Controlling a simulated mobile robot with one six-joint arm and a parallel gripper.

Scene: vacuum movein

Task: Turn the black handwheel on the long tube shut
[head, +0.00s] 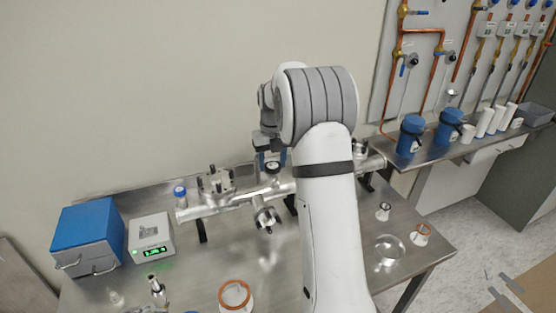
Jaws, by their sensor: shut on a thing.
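The long tube (240,197) is a shiny metal pipe that lies across the steel table on short dark feet, with several ports along it. My gripper (270,150) points down over the middle of the tube, left of my forearm. It is small in the head view and partly hidden by my wrist. It is shut on a dark part on top of the tube, which looks like the black handwheel (273,167). Little of the wheel shows, and I cannot tell how far it is turned. A blue part stands just behind the gripper.
A four-post flange (215,182) and a blue-capped fitting (180,195) stand at the tube's left. A side port (266,216) points forward. A blue box (88,238) and a white meter (151,238) stand left.

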